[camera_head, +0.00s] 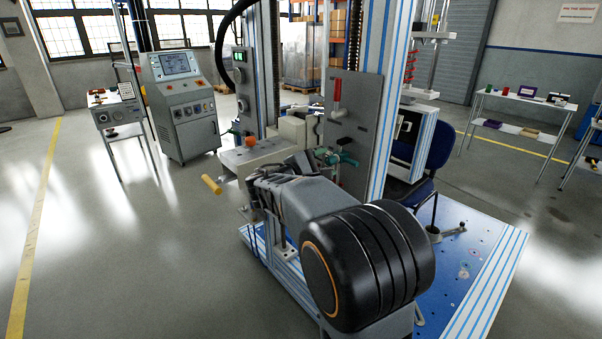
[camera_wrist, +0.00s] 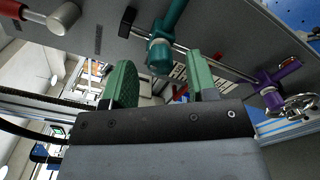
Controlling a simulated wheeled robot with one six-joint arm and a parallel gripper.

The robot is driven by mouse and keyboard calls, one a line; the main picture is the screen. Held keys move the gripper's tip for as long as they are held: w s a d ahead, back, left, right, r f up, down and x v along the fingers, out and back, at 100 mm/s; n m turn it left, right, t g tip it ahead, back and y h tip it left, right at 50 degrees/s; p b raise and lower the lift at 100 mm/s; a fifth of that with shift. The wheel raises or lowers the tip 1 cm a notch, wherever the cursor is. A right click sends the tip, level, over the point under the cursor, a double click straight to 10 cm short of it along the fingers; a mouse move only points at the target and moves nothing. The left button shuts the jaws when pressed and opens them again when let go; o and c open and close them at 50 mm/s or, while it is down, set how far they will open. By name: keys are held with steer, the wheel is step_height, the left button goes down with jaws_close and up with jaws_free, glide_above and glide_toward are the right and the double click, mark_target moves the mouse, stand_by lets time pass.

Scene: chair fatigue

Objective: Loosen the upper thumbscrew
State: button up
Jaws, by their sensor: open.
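A purple fitting (camera_wrist: 272,85) with a metal knob (camera_wrist: 298,105) sits farther right on the rod. I cannot tell for sure which is the upper thumbscrew; the teal one is closer to the red-handled lever (camera_wrist: 42,14). My gripper (camera_wrist: 160,62) is open, its green fingers apart, with the teal fitting showing above and between them. Whether it touches is unclear. In the head view, teal parts (camera_head: 348,160) show low on the plate, partly hidden by my arm.
A tall test frame with blue-striped posts (camera_head: 378,35) stands behind my arm. A blue chair (camera_head: 415,190) is beside it on the blue base plate (camera_head: 470,265). A control console (camera_head: 180,85) stands left; a white shelf table (camera_head: 520,105) stands right. Floor at left is clear.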

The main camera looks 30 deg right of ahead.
steer(key=s+a, duration=0.2)
steer(key=a, duration=0.9)
steer(key=shift+a, duration=0.3)
steer(key=s+a+f+m+g+y+p, duration=0.25)
steer(key=s+a+f+y+p, duration=0.3)
steer(key=s+f+y, duration=0.45)
steer(key=s+a+r+m+t+y+p, duration=0.3)
steer(key=s+a+r+m+y+p, duration=0.1)
steer(key=r+p, duration=0.6)
steer(key=s+m+y+p, duration=0.1)
steer(key=m+y, duration=0.1)
steer(key=y, duration=0.1)
steer(key=shift+s+y, duration=0.2)
steer(key=shift+y, duration=0.2)
